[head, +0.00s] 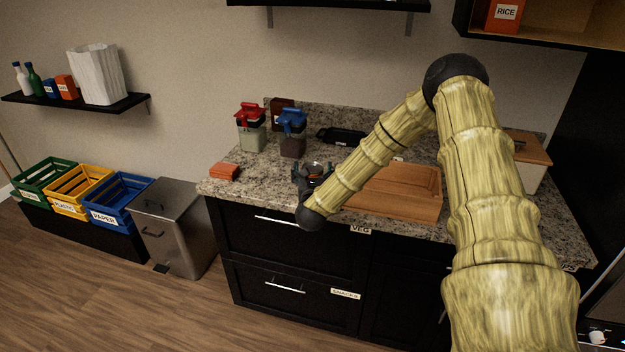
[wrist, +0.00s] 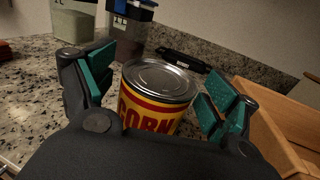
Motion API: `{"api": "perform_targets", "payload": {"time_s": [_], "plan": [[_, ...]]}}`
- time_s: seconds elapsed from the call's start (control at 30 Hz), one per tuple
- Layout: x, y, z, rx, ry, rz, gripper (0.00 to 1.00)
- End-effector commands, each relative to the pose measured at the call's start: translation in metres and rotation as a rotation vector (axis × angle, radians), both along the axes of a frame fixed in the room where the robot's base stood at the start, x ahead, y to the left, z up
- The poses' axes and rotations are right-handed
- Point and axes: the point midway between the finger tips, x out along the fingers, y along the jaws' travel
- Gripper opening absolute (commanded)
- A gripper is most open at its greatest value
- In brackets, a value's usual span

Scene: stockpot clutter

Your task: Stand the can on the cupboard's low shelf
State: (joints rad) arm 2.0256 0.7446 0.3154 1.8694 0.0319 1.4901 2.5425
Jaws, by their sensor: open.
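The can (wrist: 158,98) is red and yellow with a metal lid and reads CORN. It stands upright on the granite counter. In the wrist view my gripper (wrist: 157,92) is open, with one green-padded finger on each side of the can; I cannot tell whether either pad touches it. In the head view my gripper (head: 314,174) is at the counter's front edge, and the can (head: 314,169) shows only partly between the fingers. A cupboard (head: 548,32) is at the top right, its inner base in view, with a RICE box (head: 505,15) standing in it.
A wooden box or board (head: 398,190) lies right of my gripper on the counter (head: 262,178). Red-lidded (head: 250,128) and blue-lidded (head: 291,132) containers and a black tray (head: 340,136) stand behind.

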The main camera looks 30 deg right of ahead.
Motion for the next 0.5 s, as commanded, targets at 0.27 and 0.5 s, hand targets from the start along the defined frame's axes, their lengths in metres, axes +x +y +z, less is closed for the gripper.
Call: {"api": "perform_targets", "payload": {"time_s": [0.27,0.5], "plan": [[-0.0002,0.0003,-0.0001,0.000,0.000,0.000,0.54],[0.0001,0.0001,0.0008,-0.001,-0.001,0.000,0.17]]}}
